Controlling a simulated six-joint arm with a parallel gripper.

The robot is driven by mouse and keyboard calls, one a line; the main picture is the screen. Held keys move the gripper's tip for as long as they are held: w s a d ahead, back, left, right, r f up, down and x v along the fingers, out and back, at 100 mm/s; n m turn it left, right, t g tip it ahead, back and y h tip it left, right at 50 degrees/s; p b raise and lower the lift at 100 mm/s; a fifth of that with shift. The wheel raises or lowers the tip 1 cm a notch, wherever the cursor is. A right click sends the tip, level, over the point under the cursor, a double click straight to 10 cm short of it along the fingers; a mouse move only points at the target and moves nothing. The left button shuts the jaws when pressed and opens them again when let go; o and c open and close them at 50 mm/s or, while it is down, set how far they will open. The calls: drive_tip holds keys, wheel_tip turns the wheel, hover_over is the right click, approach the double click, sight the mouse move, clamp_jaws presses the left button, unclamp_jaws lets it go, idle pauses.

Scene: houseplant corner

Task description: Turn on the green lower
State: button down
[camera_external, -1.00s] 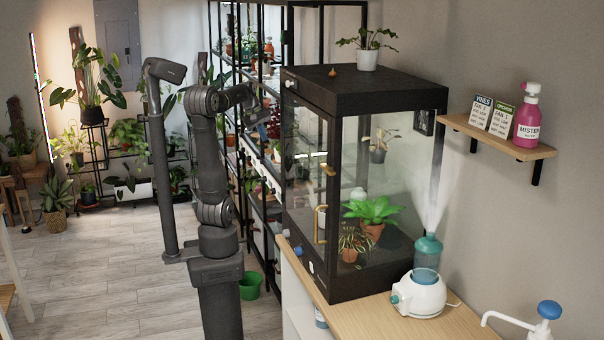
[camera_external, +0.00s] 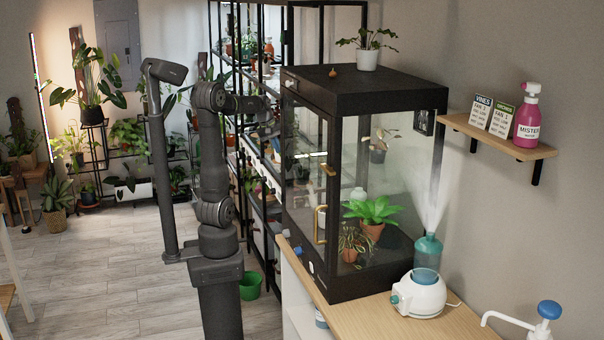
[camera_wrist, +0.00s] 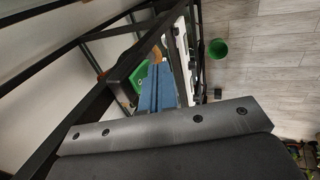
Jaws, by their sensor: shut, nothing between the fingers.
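My gripper's blue fingers (camera_wrist: 157,88) are together and empty in the wrist view, pointing away from the camera among dark shelf frames. A green object (camera_wrist: 141,78) shows just left of the fingers, partly behind a dark frame bar. I cannot tell what it is or whether the fingers touch it. In the external view my forearm reaches right to the tall black shelf rack (camera_external: 262,205), beside the glass cabinet; the fingertips are not clear there. No switch or light clearly marked as the green lower one can be made out.
The glass cabinet (camera_external: 365,97) with plants inside stands close right of my arm. A green bucket (camera_external: 250,287) is on the floor; it also shows in the wrist view (camera_wrist: 217,49). A white humidifier (camera_external: 420,298) stands on the wooden counter (camera_external: 465,325). Floor left of my arm is clear.

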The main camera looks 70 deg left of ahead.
drive_tip(key=shift+w+f, duration=0.15)
drive_tip(key=shift+w, duration=0.1)
drive_tip(key=shift+r, duration=0.85)
drive_tip(key=s+r, duration=0.7)
drive_tip(key=r, duration=0.3)
